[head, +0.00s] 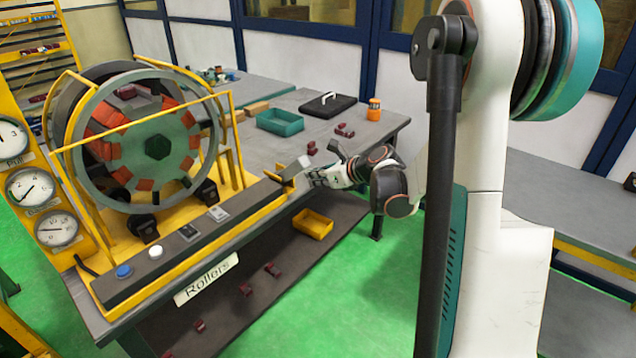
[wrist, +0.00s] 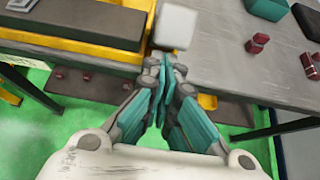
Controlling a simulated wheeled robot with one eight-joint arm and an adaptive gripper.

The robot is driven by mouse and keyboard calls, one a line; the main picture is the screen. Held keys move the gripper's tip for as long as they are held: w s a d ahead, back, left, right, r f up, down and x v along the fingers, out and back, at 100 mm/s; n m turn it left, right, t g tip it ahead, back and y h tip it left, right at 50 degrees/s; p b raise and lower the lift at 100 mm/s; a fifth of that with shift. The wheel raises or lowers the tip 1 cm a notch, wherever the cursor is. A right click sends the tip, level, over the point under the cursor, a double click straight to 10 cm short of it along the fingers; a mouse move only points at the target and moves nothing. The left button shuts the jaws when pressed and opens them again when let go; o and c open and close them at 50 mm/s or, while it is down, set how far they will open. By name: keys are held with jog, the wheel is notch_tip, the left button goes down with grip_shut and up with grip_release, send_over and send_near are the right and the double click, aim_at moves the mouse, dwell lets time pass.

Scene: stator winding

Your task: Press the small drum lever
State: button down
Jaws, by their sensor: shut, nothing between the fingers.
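The small drum lever (head: 297,166) looks like a grey block-shaped handle at the right end of the long control bar in the head view. In the wrist view its pale grey block (wrist: 174,27) is just beyond my fingertips. My gripper (head: 316,178) is to the right of the lever, close to it. In the wrist view my gripper (wrist: 163,72) is shut and empty, its teal fingers together. I cannot tell whether the tips touch the lever. The lever's lower part is partly hidden.
The big drum (head: 158,146) stands behind yellow rails at left. The control bar (head: 125,285) carries a blue button, a white button and switches. A teal tray (head: 281,122), a black case (head: 328,105), an orange jar (head: 374,110) and dark red parts lie on the table. A yellow bin (head: 313,224) is below.

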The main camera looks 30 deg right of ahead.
aim_at(302, 159)
jog(key=shift+r, duration=0.15)
jog(key=w+r+g+p, duration=0.1)
jog(key=r+p, duration=0.1)
jog(key=w+a+r+g+h+p, duration=0.1)
jog(key=w+r+p, duration=0.1)
jog(key=p, duration=0.1)
jog(key=w+r+g+p, duration=0.1)
jog(key=r+g+p, duration=0.1)
jog(key=p, duration=0.1)
jog(key=shift+w+a+h, duration=0.15)
jog(key=shift+a+h, duration=0.15)
jog(key=shift+a, duration=0.05)
jog(key=w, duration=0.1)
jog(key=w+a+r+p, duration=0.1)
jog(key=w+r, duration=0.1)
jog(key=w, duration=0.1)
jog(key=shift+w+a+p, duration=0.1)
jog(key=shift+a+p, duration=0.1)
jog(key=shift+p, duration=0.15)
jog(key=shift+w+a+r, duration=0.15)
jog(key=shift+w+r, duration=0.1)
jog(key=shift+w, duration=0.2)
jog(key=shift+w+a+r, duration=0.15)
jog(key=shift+w+r, duration=0.05)
jog(key=shift+w, duration=0.25)
